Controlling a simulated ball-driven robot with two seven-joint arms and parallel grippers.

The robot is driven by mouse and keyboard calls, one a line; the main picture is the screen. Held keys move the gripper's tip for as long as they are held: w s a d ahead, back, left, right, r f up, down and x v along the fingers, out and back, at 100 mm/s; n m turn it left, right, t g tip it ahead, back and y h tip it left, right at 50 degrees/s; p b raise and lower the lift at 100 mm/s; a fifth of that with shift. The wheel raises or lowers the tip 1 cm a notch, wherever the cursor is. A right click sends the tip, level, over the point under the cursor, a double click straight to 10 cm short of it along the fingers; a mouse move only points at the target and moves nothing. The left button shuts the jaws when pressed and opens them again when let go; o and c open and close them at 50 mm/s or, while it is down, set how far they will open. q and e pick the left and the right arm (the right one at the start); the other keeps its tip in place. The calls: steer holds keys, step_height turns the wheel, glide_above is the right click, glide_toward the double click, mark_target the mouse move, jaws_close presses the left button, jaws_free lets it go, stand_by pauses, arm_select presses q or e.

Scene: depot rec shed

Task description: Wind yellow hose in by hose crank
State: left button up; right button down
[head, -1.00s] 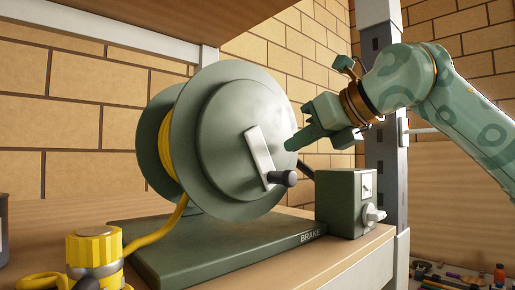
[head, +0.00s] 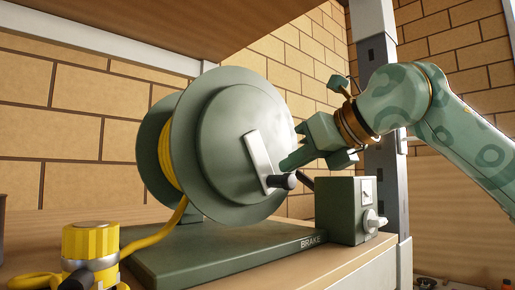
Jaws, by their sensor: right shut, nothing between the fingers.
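A green hose reel (head: 228,125) stands on a green base plate (head: 215,255) on a wooden shelf. Yellow hose (head: 165,158) is wound on its drum, and a length runs down to a yellow fitting (head: 91,246) at the lower left. The hose crank (head: 258,158) is a pale metal arm on the reel's face, pointing down and slightly right, with a black handle (head: 281,181) at its lower end. My right gripper (head: 284,166) is shut and empty, its tip just above the black handle; I cannot tell whether it touches. My left gripper is out of view.
A green box with a knob (head: 346,210) stands at the base's right end, beside the label BRAKE. A dark metal post (head: 378,140) rises behind my right arm. A brick wall is behind, and a wooden shelf hangs above.

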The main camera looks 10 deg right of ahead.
mark_target(288, 174)
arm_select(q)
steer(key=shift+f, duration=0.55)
arm_select(e)
steer(key=shift+s+a+f, duration=0.1)
steer(key=shift+a+f, duration=0.25)
steer(key=shift+f, duration=0.15)
arm_select(q)
steer(key=shift+b, duration=0.3)
arm_select(e)
steer(key=shift+s+a+f+b, duration=0.35)
steer(key=shift+a+f+b, duration=0.1)
steer(key=shift+f+b, duration=0.2)
steer(key=shift+s+a+f, duration=0.1)
steer(key=shift+a, duration=0.25)
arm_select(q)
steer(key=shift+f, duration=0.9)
